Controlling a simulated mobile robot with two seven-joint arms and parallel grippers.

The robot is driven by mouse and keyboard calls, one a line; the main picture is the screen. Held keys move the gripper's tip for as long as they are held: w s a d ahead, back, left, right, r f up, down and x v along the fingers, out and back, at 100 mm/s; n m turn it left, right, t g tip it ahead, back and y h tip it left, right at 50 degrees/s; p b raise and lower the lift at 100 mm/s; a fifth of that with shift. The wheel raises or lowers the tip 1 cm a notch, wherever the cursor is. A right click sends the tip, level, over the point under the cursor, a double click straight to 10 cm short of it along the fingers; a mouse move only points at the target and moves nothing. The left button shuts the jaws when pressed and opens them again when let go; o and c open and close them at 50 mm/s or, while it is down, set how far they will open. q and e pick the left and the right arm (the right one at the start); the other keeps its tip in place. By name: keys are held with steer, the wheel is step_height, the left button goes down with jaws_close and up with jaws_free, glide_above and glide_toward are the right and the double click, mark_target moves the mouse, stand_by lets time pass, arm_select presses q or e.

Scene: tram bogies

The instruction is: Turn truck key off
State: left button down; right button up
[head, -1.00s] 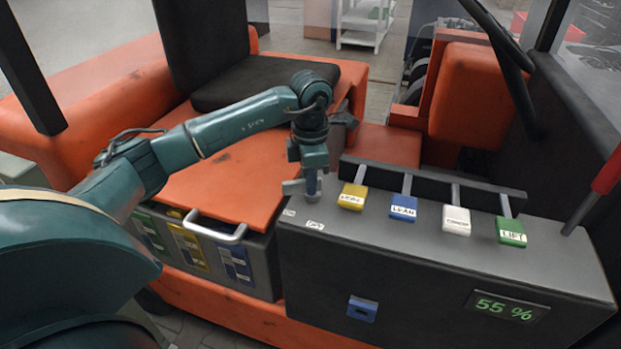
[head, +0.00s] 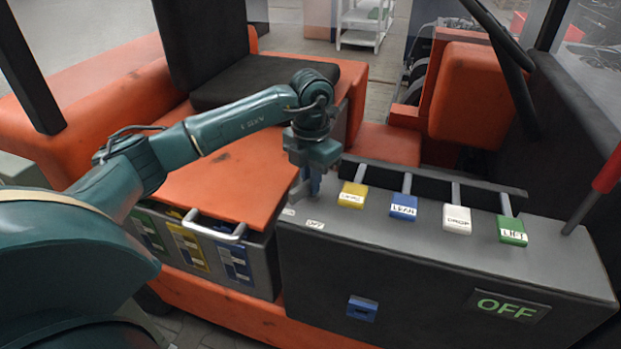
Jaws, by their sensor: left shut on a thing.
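The truck's dark console (head: 420,265) fills the lower right of the head view. Its display (head: 507,306) reads "OFF" in green. My left gripper (head: 303,192) points down at the console's left end, shut on the truck key, which is mostly hidden by the gripper. Two small white labels lie just in front of the gripper; the right one (head: 315,224) seems to read "OFF". My right gripper is not in view.
Yellow, blue, white and green (head: 511,231) levers stand in a row right of the gripper. A blue part (head: 362,308) sits on the console front. A battery box with a metal handle (head: 216,228) is at left. The black seat (head: 265,80) is behind my arm.

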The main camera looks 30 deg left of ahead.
arm_select(q)
steer(key=n, duration=0.4)
steer(key=shift+d+n, duration=0.1)
steer(key=shift+n, duration=0.5)
steer(key=c, duration=1.5)
jaws_free()
